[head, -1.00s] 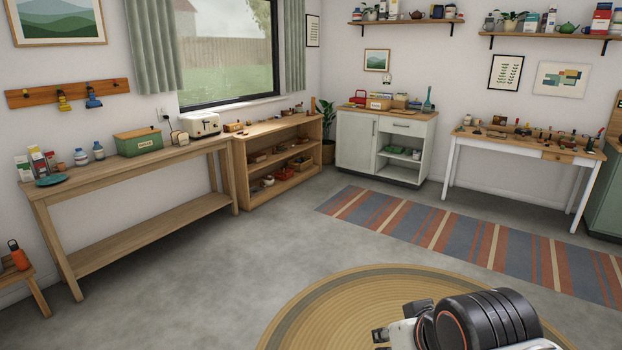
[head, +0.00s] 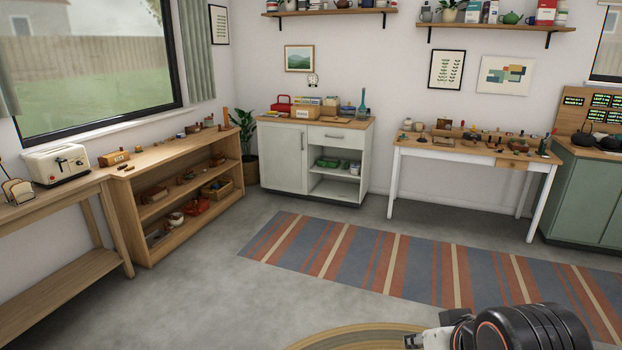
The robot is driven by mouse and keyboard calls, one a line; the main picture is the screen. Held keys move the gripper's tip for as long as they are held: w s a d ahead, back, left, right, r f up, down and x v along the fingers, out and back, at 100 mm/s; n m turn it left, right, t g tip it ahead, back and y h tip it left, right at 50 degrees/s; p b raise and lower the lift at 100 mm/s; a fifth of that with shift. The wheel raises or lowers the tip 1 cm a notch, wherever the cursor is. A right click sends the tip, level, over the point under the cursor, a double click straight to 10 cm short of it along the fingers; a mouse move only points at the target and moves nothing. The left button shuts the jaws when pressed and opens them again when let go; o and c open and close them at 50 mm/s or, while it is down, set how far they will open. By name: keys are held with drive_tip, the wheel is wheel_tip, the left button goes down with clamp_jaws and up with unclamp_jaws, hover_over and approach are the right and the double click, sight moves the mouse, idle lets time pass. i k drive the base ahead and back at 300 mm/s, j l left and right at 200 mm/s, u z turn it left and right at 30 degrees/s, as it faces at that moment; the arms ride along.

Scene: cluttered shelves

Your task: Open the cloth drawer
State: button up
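A white cabinet (head: 284,160) with a wooden top stands against the back wall. It has a door on the left and a drawer (head: 341,137) at the upper right, which looks shut and has a dark handle. Open shelves lie below that drawer. A white-legged desk to its right has a small wooden drawer (head: 515,163), also shut. No label shows which drawer is the cloth drawer. My gripper (head: 412,341) is at the bottom edge, partly cut off, far from both drawers. Its fingers are too small and hidden to read.
A striped rug (head: 400,262) lies on the floor before the cabinet and desk. A low wooden shelf unit (head: 125,205) stands at the left, beside a plant (head: 243,130). A green cabinet (head: 585,205) is at the right. The grey floor between is clear.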

sight(317, 135)
drive_tip(key=i, duration=1.5)
drive_tip(key=i+j, duration=0.1)
drive_tip(key=i, duration=1.45)
drive_tip(key=i+z, duration=0.1)
drive_tip(key=i, duration=1.4)
drive_tip(key=i+j+z, duration=0.15)
drive_tip(key=i+z, duration=0.15)
drive_tip(key=i, duration=0.25)
drive_tip(key=i+j+z, duration=0.3)
drive_tip(key=i, duration=0.2)
